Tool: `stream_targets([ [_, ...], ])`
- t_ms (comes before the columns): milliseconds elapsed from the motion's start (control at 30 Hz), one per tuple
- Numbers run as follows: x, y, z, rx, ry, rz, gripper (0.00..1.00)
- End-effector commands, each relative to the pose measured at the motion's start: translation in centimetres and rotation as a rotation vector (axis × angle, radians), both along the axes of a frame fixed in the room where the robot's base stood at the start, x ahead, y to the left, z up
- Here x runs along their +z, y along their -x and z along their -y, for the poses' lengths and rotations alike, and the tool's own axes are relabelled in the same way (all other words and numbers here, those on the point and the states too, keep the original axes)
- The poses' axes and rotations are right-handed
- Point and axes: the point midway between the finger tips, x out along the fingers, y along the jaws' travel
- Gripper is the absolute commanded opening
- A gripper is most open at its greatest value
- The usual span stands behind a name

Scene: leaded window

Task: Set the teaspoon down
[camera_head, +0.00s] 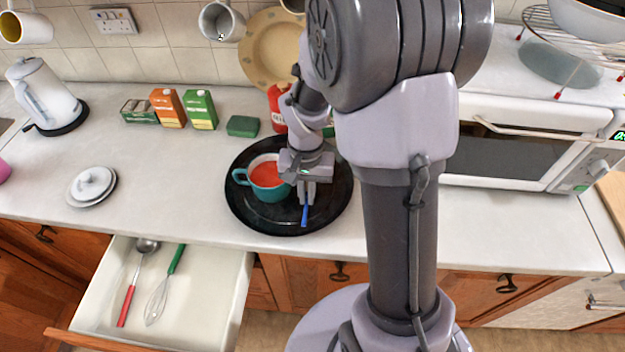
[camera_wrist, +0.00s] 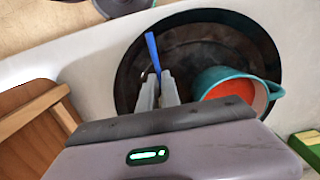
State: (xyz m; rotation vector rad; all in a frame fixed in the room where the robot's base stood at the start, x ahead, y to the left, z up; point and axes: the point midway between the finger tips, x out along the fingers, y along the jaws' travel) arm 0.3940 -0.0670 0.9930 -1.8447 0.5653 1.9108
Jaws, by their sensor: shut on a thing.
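The teaspoon has a blue handle (camera_head: 305,215) that sticks out from my gripper (camera_head: 305,190) over the black tray (camera_head: 245,205). My gripper is shut on the teaspoon. In the wrist view the blue handle (camera_wrist: 152,52) rises from between the two pale fingers (camera_wrist: 157,90), above the tray (camera_wrist: 200,45). I cannot tell whether the spoon touches the tray, and its bowl end is mostly hidden. A teal cup (camera_head: 268,190) with red-orange liquid stands on the tray, just left of my gripper. In the wrist view the cup (camera_wrist: 215,78) is to the right of the fingers.
An open drawer (camera_head: 200,330) at the front left holds a ladle and a green-handled whisk. Several cartons (camera_head: 200,110), a red container (camera_head: 277,108) and a green box (camera_head: 243,126) stand behind the tray.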

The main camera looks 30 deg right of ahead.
Motion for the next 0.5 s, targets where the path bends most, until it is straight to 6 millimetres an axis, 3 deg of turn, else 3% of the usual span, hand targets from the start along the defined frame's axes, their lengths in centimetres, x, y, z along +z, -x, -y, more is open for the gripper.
stream_targets([
  [100,-0.5,-1.8,2.9,-0.003,0.0,0.0,0.0],
  [367,-0.7,-3.7,6.0,0.0,0.001,0.001,0.0],
  [500,-4.3,-3.5,5.7,0.002,0.0,-0.002,0.0],
])
